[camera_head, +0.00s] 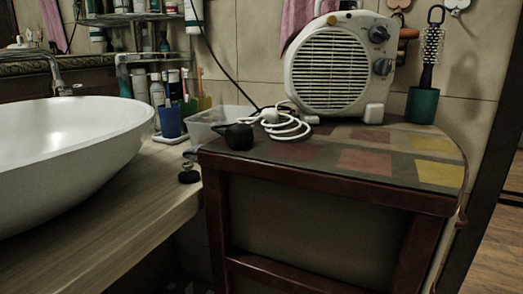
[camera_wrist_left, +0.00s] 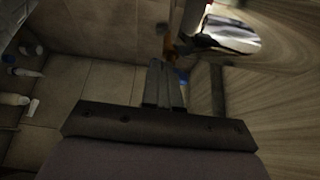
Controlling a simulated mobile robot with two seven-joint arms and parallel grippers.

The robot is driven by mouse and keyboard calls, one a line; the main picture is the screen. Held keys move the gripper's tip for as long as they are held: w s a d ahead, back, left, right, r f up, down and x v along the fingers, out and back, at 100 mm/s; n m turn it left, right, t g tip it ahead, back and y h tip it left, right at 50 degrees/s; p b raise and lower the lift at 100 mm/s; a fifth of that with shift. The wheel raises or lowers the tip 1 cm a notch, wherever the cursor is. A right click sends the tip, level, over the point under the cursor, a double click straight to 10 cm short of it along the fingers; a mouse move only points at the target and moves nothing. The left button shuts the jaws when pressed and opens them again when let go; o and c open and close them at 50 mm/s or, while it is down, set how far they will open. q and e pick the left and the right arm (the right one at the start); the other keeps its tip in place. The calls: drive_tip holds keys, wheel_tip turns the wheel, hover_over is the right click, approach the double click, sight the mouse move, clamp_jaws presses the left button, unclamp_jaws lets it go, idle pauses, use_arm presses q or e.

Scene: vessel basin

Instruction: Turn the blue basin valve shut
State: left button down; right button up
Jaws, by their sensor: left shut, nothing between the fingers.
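My left gripper (camera_wrist_left: 163,68) shows in the left wrist view with its two grey fingers together and nothing between them. A small blue part (camera_wrist_left: 182,76) shows just right of and beyond the fingertips; it may be the blue valve, partly hidden by the fingers. A brass-coloured piece (camera_wrist_left: 170,46) is just past the fingertips. I cannot tell whether the fingers touch either one. In the head view the white basin (camera_head: 70,150) stands on a wooden counter, with a metal tap (camera_head: 60,85) behind it. No blue valve and no gripper shows in the head view.
In the head view, a dark-framed cabinet (camera_head: 320,180) carries a fan heater (camera_head: 328,65), a white coiled cable (camera_head: 285,125) and a dark round object (camera_head: 235,136). In the left wrist view, wooden panels (camera_wrist_left: 270,115) close in on the right, and bottles (camera_wrist_left: 20,72) lie far left.

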use_arm(q)
drive_tip(key=shift+w+a, duration=0.2)
drive_tip(key=shift+a, duration=0.3)
drive_tip(key=shift+w+a, duration=0.2)
drive_tip(key=shift+a, duration=0.25)
use_arm(e)
drive_tip(key=shift+w+a, duration=0.2)
drive_tip(key=shift+a, duration=0.25)
use_arm(q)
drive_tip(key=shift+w+d+r+b, duration=0.2)
drive_tip(key=shift+w+b, duration=0.1)
drive_tip(key=shift+w, duration=0.2)
use_arm(e)
drive_tip(key=shift+d+f, duration=0.15)
use_arm(q)
drive_tip(key=shift+r, duration=0.1)
use_arm(e)
drive_tip(key=shift+s, duration=0.1)
use_arm(q)
drive_tip(key=shift+s+r+p, duration=0.15)
drive_tip(key=shift+r+p, duration=0.2)
drive_tip(key=shift+r, duration=0.5)
use_arm(e)
drive_tip(key=shift+r, duration=0.3)
use_arm(q)
drive_tip(key=shift+r, duration=0.65)
use_arm(e)
drive_tip(key=shift+s+d+f, duration=0.1)
drive_tip(key=shift+d, duration=0.15)
